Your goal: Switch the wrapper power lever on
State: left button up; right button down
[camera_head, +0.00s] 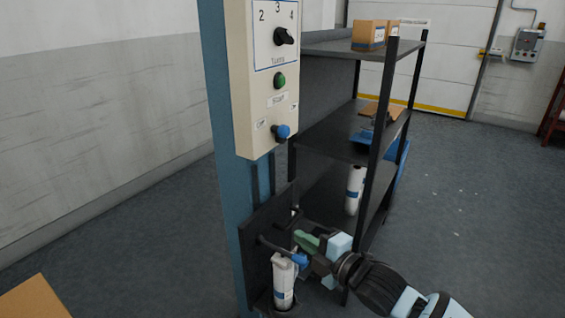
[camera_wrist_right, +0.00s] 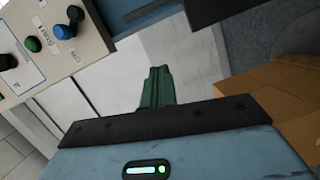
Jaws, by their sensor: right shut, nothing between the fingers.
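The pale control box (camera_head: 262,75) is fixed to a blue post. Low on its face is the power lever (camera_head: 283,131), a blue knob with a dark part, with small labels on either side. In the right wrist view the lever (camera_wrist_right: 64,31) is at upper left, and its dark end points up. My right gripper (camera_head: 306,240) is below the box, in front of the post's lower black plate and apart from the lever. Its green fingers are closed together and empty, also in the right wrist view (camera_wrist_right: 156,75). My left gripper is not in view.
The box also carries a green start button (camera_head: 280,81) and a black turns knob (camera_head: 284,37). A blue-tipped bar (camera_head: 300,261) and a white roll (camera_head: 284,282) are close by my right gripper. A dark shelf rack (camera_head: 345,135) stands behind. A cardboard box (camera_head: 33,300) is at lower left.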

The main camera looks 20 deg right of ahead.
aim_at(282, 134)
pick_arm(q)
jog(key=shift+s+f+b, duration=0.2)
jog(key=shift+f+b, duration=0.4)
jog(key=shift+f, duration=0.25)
pick_arm(e)
jog(key=w+d+r+n, duration=0.1)
jog(key=w+r+n, duration=0.1)
jog(key=r, duration=0.5)
jog(key=w+d+r+n+t+y, duration=0.1)
jog(key=w+r+n, duration=0.2)
jog(key=r+n, duration=0.2)
jog(key=shift+w+d+r+t, duration=0.15)
jog(key=shift+w+r+t, duration=0.15)
jog(key=shift+r, duration=0.55)
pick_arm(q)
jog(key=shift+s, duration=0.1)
